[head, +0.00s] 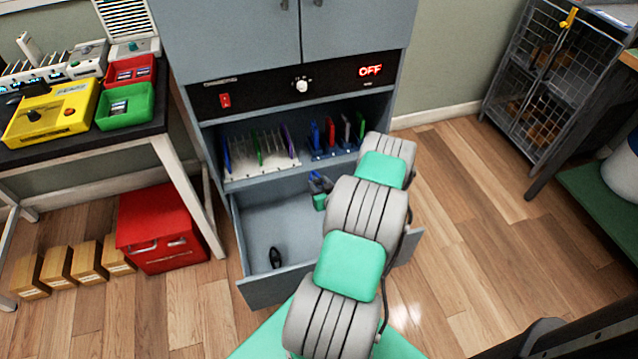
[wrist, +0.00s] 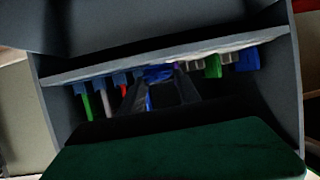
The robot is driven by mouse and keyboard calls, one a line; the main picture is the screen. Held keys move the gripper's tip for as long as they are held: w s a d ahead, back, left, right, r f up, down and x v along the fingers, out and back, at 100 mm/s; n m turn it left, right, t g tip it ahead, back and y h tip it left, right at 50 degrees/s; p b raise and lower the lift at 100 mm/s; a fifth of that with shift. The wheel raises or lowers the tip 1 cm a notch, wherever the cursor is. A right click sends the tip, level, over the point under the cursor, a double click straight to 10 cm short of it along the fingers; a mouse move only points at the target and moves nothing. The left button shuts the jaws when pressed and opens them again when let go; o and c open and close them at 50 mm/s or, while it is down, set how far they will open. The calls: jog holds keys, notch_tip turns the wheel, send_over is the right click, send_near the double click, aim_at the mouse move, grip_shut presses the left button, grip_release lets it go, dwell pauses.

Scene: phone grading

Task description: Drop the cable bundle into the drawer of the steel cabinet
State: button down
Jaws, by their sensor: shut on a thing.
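The steel cabinet (head: 402,108) stands in the middle of the head view, with its bottom drawer (head: 258,222) pulled open. A small dark looped thing (head: 276,257) lies inside the drawer near its front wall; it looks like a cable bundle, but I cannot be sure. My gripper (head: 319,182) is over the back part of the drawer, below the shelf. In the wrist view my gripper (wrist: 160,84) points at the shelf, shut on a small blue thing (wrist: 159,73) at the fingertips. I cannot tell what this held thing is. My arm hides the drawer's right part.
Above the drawer, a white rack (head: 262,168) and a blue rack (head: 334,152) hold several coloured upright pieces. A red box (head: 160,228) and several small brown boxes (head: 88,262) stand on the floor at left.

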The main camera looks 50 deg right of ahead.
jog(key=c, duration=0.8)
grip_release()
jog(key=shift+o, duration=0.2)
jog(key=v, duration=0.7)
jog(key=shift+s+a+p, duration=0.2)
jog(key=shift+s+p, duration=0.15)
jog(key=shift+p, duration=0.1)
